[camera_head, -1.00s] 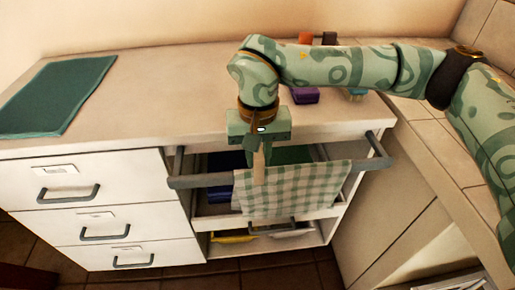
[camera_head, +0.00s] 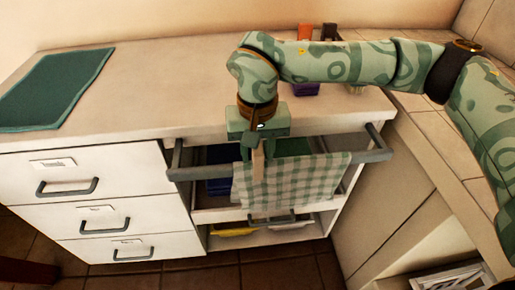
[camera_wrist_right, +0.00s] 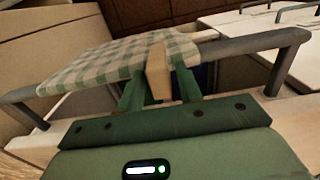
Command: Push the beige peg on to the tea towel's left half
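The green-and-white checked tea towel (camera_head: 300,184) hangs over the grey rail in front of an open drawer. It also shows in the wrist view (camera_wrist_right: 110,60). My right gripper (camera_head: 257,152) points down at the rail near the towel's left edge. In the wrist view its green fingers (camera_wrist_right: 160,88) close on the beige peg (camera_wrist_right: 158,72) from both sides. In the head view the peg (camera_head: 257,165) points down in front of the towel's left part. I cannot tell whether it straddles the rail and cloth. My left gripper is not in view.
The grey rail (camera_head: 200,174) stands out from the cabinet, with bare stretches either side of the towel. A green mat (camera_head: 50,90) lies on the counter's left. Purple (camera_head: 305,89), orange and dark items stand behind my right arm. The counter's middle is clear.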

